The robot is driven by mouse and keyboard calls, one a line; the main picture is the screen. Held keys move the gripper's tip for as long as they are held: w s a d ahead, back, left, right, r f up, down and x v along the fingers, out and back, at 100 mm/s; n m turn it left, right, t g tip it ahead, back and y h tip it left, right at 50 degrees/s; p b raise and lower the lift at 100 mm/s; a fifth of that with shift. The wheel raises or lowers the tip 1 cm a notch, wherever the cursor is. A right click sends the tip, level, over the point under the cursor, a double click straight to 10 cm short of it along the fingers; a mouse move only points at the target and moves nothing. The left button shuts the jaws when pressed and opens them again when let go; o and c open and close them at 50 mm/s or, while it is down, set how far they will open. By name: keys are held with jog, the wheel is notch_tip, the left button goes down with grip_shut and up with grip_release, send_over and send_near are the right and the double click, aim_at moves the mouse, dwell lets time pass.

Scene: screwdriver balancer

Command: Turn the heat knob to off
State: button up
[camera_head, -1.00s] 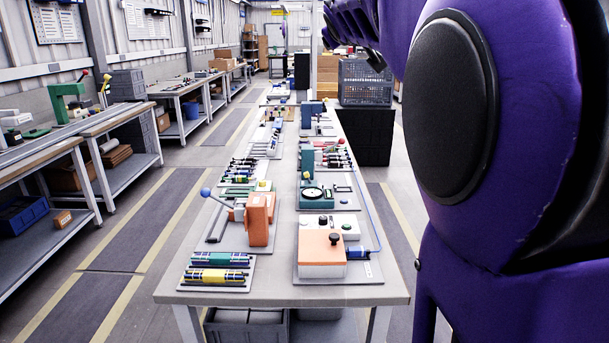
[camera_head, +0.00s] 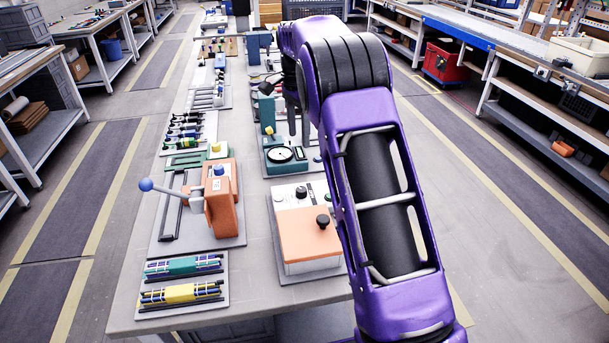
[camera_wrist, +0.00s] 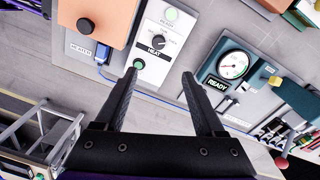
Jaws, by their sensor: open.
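The heat knob (camera_wrist: 158,42) is a small black knob above the word HEAT on a white panel, in the wrist view. Its pointer setting is too small to read surely. In the head view a black knob (camera_head: 301,192) shows on the white part of the heater box, behind its orange cover (camera_head: 309,238). My gripper (camera_wrist: 162,74) is open and empty, its two dark fingers apart. In the picture the knob lies just beyond the gap between the fingertips. I see no contact. In the head view my gripper (camera_head: 298,130) hangs over the bench, beyond the heater box, partly beside my arm.
A green button (camera_wrist: 139,64) is close to the left fingertip in the wrist view. The orange cover (camera_wrist: 98,20) carries its own black knob. A teal gauge unit (camera_head: 284,154) stands behind the heater box. An orange lever press (camera_head: 220,198) stands to the left.

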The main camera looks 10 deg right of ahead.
aim_at(301, 189)
jog(key=f, duration=0.5)
jog(key=f+b, duration=0.1)
jog(key=f, duration=0.5)
jog(key=s+f, duration=0.1)
jog(key=f, duration=0.5)
jog(key=shift+d+f+b, duration=0.1)
jog(key=shift+f+b, duration=0.15)
jog(key=shift+b, duration=0.05)
jog(key=shift+c, duration=0.2)
grip_shut()
